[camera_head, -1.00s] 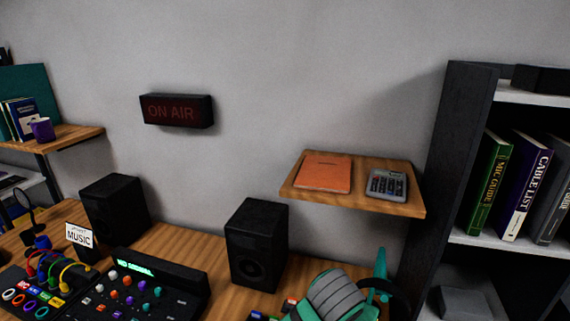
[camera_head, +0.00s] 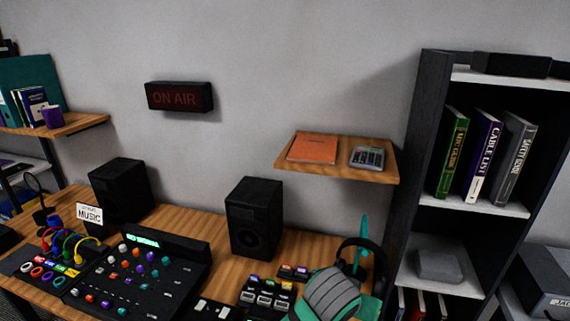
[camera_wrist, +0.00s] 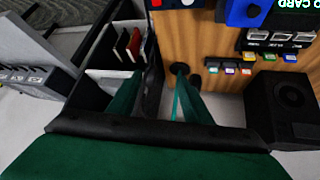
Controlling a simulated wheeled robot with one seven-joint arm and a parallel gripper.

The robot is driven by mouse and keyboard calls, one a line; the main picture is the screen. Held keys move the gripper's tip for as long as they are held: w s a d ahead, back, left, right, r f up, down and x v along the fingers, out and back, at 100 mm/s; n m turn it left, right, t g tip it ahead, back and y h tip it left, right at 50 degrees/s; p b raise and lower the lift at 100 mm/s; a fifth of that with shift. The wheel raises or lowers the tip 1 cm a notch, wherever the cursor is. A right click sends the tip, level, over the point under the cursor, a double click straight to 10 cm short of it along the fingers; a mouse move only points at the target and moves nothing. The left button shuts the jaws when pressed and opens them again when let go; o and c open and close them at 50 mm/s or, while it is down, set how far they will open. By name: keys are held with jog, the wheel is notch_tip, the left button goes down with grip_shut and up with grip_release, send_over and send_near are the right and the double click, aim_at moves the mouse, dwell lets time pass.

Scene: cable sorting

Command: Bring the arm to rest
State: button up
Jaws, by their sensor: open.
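My gripper (camera_wrist: 155,90) shows in the wrist view as two dark green fingers, spread apart with nothing gripped between them. The fingers are over the gap between the wooden desk and the dark bookcase side. In the head view my grey and teal arm (camera_head: 331,294) is at the bottom, right of centre, in front of the desk's right end. A teal upright part and a black curved band show just behind it; I cannot tell whether they belong to the arm. The fingertips are not clear there.
The wooden desk (camera_head: 205,222) holds a mixer (camera_head: 138,277), colored cables, card readers (camera_head: 266,294) and two black speakers (camera_head: 254,218). The wall shelf (camera_head: 335,173) bears an orange notebook and a calculator. The tall bookcase (camera_head: 424,150) stands close on the right. Open air lies above the desk.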

jog(key=s+d+n+t+h, duration=0.1)
jog(key=d+n+t+h, duration=0.35)
jog(key=d, duration=0.25)
jog(key=s+a+f+n+t+y, duration=0.5)
jog(key=s+a+f+n+y, duration=0.15)
jog(key=s+a+f, duration=0.75)
jog(key=s+a+m+y, duration=0.1)
jog(key=s+a, duration=0.4)
jog(key=s, duration=0.5)
jog(key=s+a+m+y, duration=0.1)
jog(key=s+a+m, duration=0.3)
jog(key=s, duration=0.6)
jog(key=shift+s+a+f+y, duration=0.3)
jog(key=shift+s+a+y, duration=0.1)
jog(key=shift+a, duration=0.35)
